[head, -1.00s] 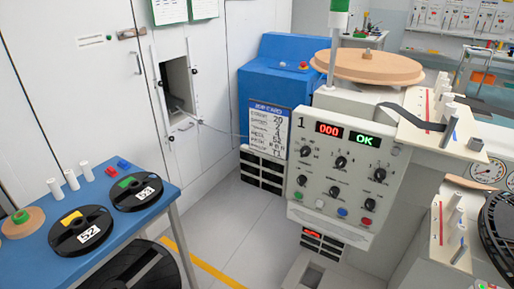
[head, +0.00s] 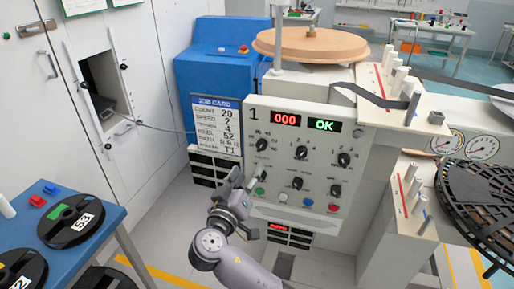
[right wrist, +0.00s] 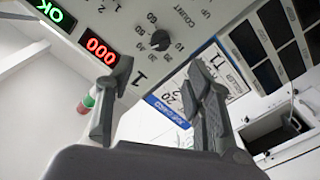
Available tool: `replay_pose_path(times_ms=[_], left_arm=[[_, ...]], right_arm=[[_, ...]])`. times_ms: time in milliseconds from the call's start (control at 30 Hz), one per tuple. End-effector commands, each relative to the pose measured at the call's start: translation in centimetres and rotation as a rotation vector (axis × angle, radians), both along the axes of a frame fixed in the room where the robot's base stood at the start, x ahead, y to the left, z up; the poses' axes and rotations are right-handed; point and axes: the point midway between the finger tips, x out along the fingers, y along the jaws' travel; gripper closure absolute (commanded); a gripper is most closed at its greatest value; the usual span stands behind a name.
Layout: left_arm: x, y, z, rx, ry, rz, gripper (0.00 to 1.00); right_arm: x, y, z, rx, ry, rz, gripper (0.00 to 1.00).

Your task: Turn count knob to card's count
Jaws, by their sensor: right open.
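The count knob (head: 262,145) is a dark round knob at the upper left of the station 1 control panel (head: 350,192). It also shows in the right wrist view (right wrist: 160,40), with numbers around it and COUNT printed beside it. I cannot tell which number it points to. The job card (head: 215,125) hangs left of the panel and reads COUNT 20; it is partly seen between my fingers in the right wrist view (right wrist: 172,108). My right gripper (head: 236,183) is open and empty, below and left of the knob, not touching it. My left gripper is out of view.
Other knobs, such as one at the upper right (head: 344,159), and coloured buttons (head: 308,201) crowd the panel. Red 000 (head: 286,119) and green OK (head: 324,125) displays sit above. A blue table with reels (head: 70,222) stands at the left; floor lies between.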

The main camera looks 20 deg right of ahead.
Motion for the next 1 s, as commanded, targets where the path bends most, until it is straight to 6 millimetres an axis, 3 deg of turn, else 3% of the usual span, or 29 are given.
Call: replay_pose_path(times_ms=[300, 500, 1000], left_arm=[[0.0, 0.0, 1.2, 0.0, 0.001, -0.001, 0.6], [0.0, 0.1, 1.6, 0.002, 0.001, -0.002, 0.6], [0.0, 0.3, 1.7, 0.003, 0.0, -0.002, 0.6]], right_arm=[[5.9, -4.0, 0.2, -0.006, 0.001, -0.002, 0.52], [8.3, -5.6, 0.0, -0.002, 0.002, 0.0, 0.52], [9.4, -6.3, -0.1, 0.0, 0.002, 0.001, 0.55]])
